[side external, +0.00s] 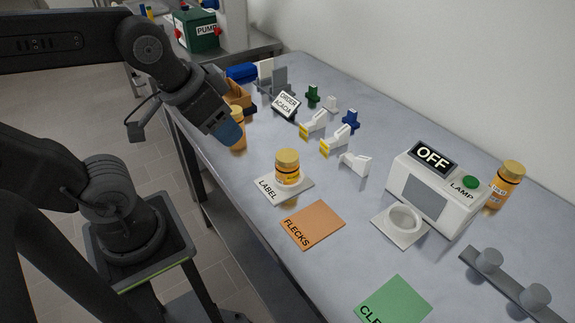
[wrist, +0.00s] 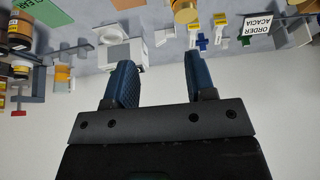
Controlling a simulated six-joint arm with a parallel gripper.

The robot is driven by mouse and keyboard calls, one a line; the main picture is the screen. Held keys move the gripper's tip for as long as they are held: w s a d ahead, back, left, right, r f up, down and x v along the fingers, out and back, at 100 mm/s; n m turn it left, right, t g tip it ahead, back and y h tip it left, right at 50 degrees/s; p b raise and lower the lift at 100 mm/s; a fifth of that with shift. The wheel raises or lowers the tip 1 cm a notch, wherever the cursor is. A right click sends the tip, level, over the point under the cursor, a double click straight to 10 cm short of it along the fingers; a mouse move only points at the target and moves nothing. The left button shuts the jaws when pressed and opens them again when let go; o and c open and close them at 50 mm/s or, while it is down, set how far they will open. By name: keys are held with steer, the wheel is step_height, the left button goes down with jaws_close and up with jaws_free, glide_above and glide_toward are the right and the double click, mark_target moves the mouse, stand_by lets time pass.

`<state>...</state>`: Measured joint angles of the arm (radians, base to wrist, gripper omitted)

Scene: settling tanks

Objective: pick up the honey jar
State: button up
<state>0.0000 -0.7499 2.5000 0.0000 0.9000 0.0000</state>
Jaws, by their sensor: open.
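A honey jar (side external: 288,174) with a gold lid and dark-banded label stands upright on the white LABEL mat (side external: 268,188); its gold lid seems to show at the top of the wrist view (wrist: 187,10). A second amber jar (side external: 508,172) stands behind the lamp box. An amber object (side external: 239,144), perhaps another jar, is partly hidden by my gripper. My gripper (side external: 227,130) is at the table's left edge, up and left of the mat jar. In the wrist view, its blue fingers (wrist: 160,78) are apart with nothing between them.
The lamp box (side external: 432,194) reads OFF, with a white ring (side external: 404,220) before it. Orange FLECKS (side external: 313,224) and green (side external: 394,302) mats lie in front. Several small clips and an ORDER ACACIA sign (side external: 286,104) stand behind the mat jar. A grey rail (side external: 508,284) lies at right.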

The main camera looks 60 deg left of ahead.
steer(key=shift+o, duration=0.2)
steer(key=o, duration=0.8)
steer(key=shift+c, duration=0.2)
steer(key=n+g+y, duration=0.2)
steer(key=n+y, duration=0.1)
steer(key=n, duration=0.6)
glide_toward(287, 156)
steer(key=x, duration=1.2)
steer(key=shift+a+f, duration=0.1)
steer(key=shift+f, duration=0.05)
